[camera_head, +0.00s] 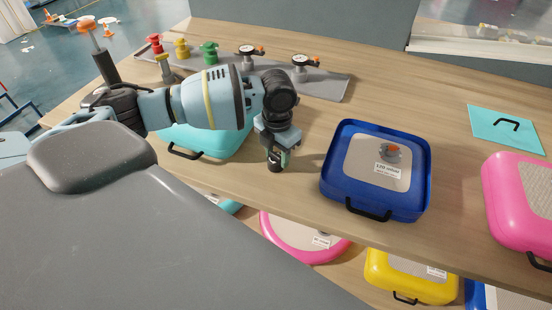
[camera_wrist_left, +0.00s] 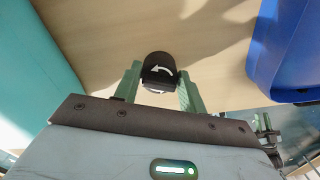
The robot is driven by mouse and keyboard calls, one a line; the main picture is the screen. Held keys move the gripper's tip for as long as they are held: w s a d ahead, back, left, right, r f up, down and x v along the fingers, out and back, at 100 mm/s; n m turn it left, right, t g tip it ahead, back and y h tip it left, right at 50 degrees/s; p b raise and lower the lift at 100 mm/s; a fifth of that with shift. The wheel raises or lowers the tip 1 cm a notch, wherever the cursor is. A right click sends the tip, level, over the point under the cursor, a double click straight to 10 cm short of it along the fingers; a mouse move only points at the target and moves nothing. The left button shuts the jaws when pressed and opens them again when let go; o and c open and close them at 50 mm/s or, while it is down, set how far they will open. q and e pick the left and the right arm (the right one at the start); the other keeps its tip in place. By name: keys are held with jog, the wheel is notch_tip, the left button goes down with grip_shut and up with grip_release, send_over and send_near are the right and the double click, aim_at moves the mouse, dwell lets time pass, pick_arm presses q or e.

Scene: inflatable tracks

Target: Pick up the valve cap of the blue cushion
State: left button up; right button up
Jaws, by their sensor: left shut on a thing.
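The blue cushion (camera_head: 330,178) lies on the table to the right of my left gripper, with a beige top, a white label, a black handle and an orange-red valve (camera_head: 391,151). My left gripper (camera_head: 277,157) points down above the bare table, between the blue cushion and a teal one. In the left wrist view its green fingers are shut on a black cap (camera_wrist_left: 158,66) with a white curved arrow. Blue cushion's edge (camera_wrist_left: 288,55) shows at the right there. My right gripper is not in view.
The teal cushion (camera_head: 205,142) lies partly under my left arm. A grey rack (camera_head: 325,84) with red, yellow, green and black valve parts stands behind. A pink cushion (camera_head: 497,205) is at the right. More cushions, including a yellow one (camera_head: 400,280), lie below the table's front edge.

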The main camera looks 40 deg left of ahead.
aim_at(278, 156)
pick_arm(q)
jog(key=shift+c, duration=0.2)
jog(key=shift+r, duration=0.5)
jog(key=r, duration=0.2)
jog(key=shift+s+d+r, duration=0.3)
jog(key=s+d+r, duration=0.1)
jog(key=s+d, duration=0.9)
jog(key=s, duration=0.1)
jog(key=shift+d+r, duration=0.2)
jog(key=shift+d, duration=0.1)
jog(key=shift+w, duration=0.15)
